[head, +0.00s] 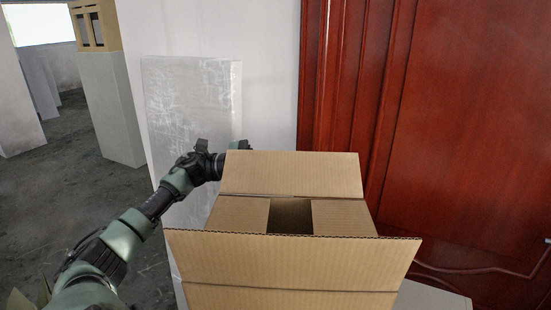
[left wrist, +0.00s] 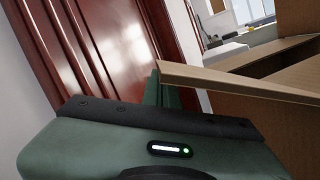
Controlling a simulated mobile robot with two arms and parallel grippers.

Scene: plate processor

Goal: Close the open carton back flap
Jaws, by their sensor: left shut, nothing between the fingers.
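A brown cardboard carton (head: 291,295) stands open in front of me in the head view. Its back flap (head: 291,173) is raised and leans back from the far edge. The two side flaps are folded inward, with a dark gap between them. The front flap (head: 285,258) stands out toward me. My left arm reaches from the left past the carton, and its hand goes behind the back flap, which hides the fingertips there. In the left wrist view my left gripper (left wrist: 165,93) is shut and empty, close beside a flap edge (left wrist: 235,83); contact is unclear. My right gripper is out of view.
A red wooden door (head: 470,130) stands behind and right of the carton. A pale grey panel (head: 190,100) leans on the white wall behind my left arm. A box on a pedestal (head: 112,110) stands far left, with open floor (head: 60,190) before it.

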